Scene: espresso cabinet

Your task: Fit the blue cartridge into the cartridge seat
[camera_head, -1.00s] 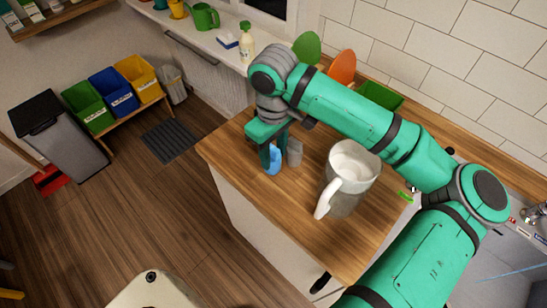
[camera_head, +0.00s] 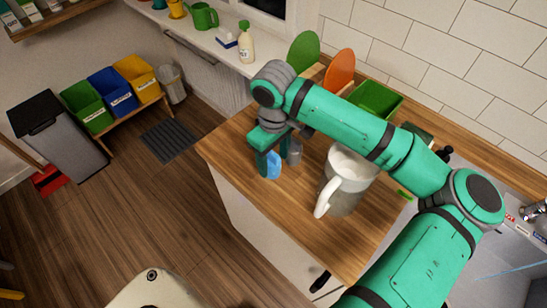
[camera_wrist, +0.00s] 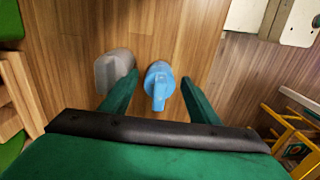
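The blue cartridge (camera_head: 273,168) stands on the wooden counter near its left end. It also shows in the wrist view (camera_wrist: 159,84), between the two fingers of my gripper (camera_wrist: 159,78). The fingers are apart, with a gap showing on each side of the cartridge. In the head view my gripper (camera_head: 270,158) points down over the cartridge and partly hides it. A grey cartridge-like piece (camera_wrist: 115,70) stands just left of the left finger in the wrist view; in the head view it is right of my gripper (camera_head: 295,152). I cannot make out the cartridge seat in either view.
A large pitcher (camera_head: 350,190) with a white handle stands on the counter (camera_head: 262,195) right of my gripper, below my arm. A green plate (camera_head: 303,52), an orange plate (camera_head: 338,70) and a green bin (camera_head: 378,99) stand behind. The counter's front-left part is clear.

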